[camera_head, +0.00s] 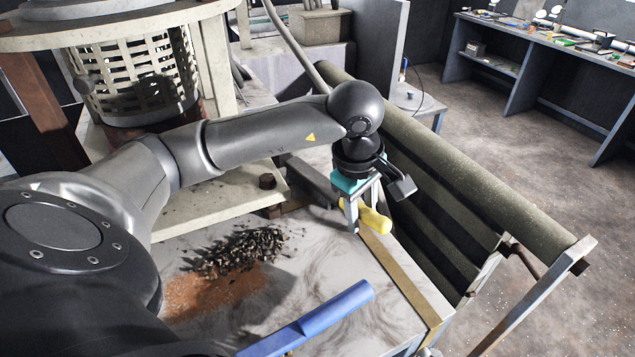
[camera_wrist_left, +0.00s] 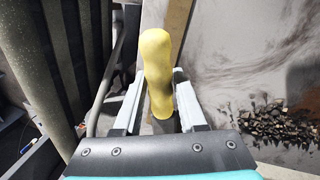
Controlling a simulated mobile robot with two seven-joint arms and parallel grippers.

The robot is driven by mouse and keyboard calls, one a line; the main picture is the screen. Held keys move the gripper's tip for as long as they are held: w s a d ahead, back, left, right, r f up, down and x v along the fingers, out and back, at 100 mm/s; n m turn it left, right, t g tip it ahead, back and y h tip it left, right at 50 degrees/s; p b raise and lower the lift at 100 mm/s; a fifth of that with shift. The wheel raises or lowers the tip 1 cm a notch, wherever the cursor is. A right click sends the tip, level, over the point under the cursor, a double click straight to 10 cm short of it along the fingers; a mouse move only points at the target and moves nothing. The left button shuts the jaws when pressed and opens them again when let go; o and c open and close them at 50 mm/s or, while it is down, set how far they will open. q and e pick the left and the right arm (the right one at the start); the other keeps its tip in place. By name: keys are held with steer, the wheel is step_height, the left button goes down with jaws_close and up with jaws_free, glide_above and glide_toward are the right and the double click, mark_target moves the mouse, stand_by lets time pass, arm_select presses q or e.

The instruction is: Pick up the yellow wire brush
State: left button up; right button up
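The yellow wire brush (camera_head: 376,217) is at the right edge of the stone-patterned table, below my left gripper. In the left wrist view its yellow handle (camera_wrist_left: 157,70) runs between the fingers, with a dark part at its lower end. My left gripper (camera_head: 363,206) points down with its fingers on either side of the handle; it also shows in the left wrist view (camera_wrist_left: 160,88). Fingers and handle look very close, but I cannot tell whether they press on it. The bristles are not clearly visible. My right gripper is not in view.
A heap of dark gravel (camera_head: 240,250) lies on the table with reddish dust beside it. A blue bar (camera_head: 335,308) crosses the front. A large roll (camera_head: 480,190) stands close right of the table. A perforated drum (camera_head: 135,80) is at the back left.

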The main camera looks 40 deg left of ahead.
arm_select(q)
jaws_close()
steer(key=shift+r, duration=0.2)
